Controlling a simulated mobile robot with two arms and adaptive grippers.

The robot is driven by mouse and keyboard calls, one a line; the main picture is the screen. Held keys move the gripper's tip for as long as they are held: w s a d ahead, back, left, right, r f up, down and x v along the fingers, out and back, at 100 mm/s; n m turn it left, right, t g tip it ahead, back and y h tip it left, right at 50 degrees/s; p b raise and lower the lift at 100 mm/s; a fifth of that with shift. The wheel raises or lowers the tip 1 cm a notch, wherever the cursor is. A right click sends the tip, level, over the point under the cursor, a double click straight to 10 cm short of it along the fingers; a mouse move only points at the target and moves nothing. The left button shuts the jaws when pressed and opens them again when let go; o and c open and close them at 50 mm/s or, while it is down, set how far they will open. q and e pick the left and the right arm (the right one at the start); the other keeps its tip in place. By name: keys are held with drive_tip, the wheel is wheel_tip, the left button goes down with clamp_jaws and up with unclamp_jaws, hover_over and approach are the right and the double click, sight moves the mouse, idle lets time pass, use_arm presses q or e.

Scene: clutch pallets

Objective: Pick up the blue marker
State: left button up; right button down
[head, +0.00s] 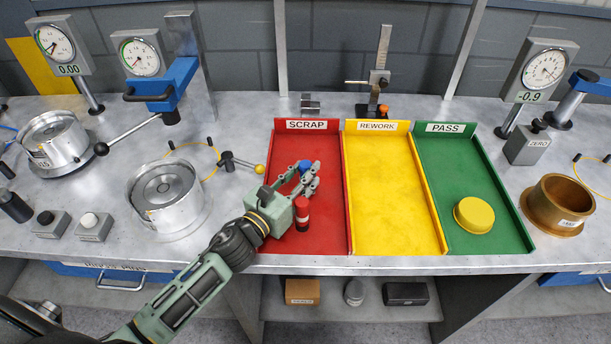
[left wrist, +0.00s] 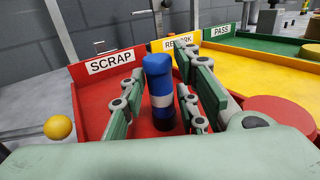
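The blue marker (left wrist: 158,82) stands upright in the red SCRAP tray (head: 328,230). It has a white band and a dark base. In the head view only its blue top (head: 305,166) shows clearly behind my left gripper (head: 306,180). In the left wrist view the left gripper (left wrist: 158,95) is open, with one finger on each side of the marker. Gaps show between the fingers and the marker, so it is not gripped. My right gripper is in neither view.
A red marker (head: 301,215) stands in the SCRAP tray close beside my left gripper. The yellow REWORK tray (head: 388,195) is empty. The green PASS tray (head: 462,170) holds a yellow disc (head: 474,214). A lever with a yellow knob (head: 259,169) is left of SCRAP.

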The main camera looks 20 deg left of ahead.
use_arm(q)
clamp_jaws()
drive_tip(key=shift+r, duration=0.1)
